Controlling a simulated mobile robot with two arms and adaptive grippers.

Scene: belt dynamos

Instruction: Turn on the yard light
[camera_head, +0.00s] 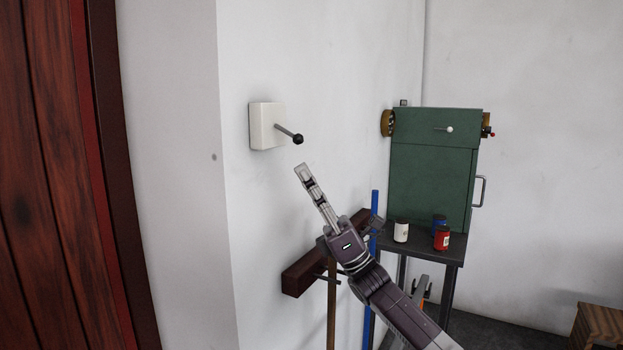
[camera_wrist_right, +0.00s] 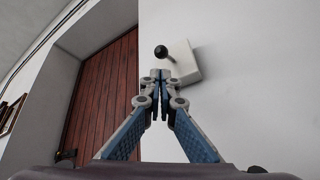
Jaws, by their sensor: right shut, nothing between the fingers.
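A white switch box (camera_head: 263,126) is fixed to the white wall, left of the middle in the head view. A thin metal lever (camera_head: 285,131) sticks out of it, slanting slightly down to a black ball knob (camera_head: 297,139). My right gripper (camera_head: 302,170) is shut and empty, its tips just below the knob with a small gap in the picture. In the right wrist view the knob (camera_wrist_right: 161,52) and the box (camera_wrist_right: 184,62) show just beyond the closed fingertips (camera_wrist_right: 160,75). My left gripper is not in view.
A wooden rack (camera_head: 304,272) with long-handled tools is on the wall below my right arm. A red-brown wooden door (camera_head: 50,180) is at the left.

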